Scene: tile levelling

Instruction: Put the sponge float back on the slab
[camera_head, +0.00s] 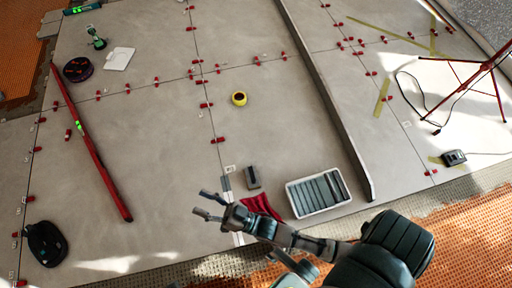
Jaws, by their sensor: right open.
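My right gripper (206,206) reaches in from the bottom right, low in the middle of the view. Its fingers are spread and nothing shows between them. A small dark grey block (252,177), which may be the sponge float, lies on the grey slab (160,130), above and to the right of the gripper and apart from it. The picture is too small to tell for sure what this block is. My left gripper is not in view.
A white tray of grey strips (289,197) and a red cloth (256,205) lie near my right arm. Red clips line the joints. A long bar (325,90) crosses the floor.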

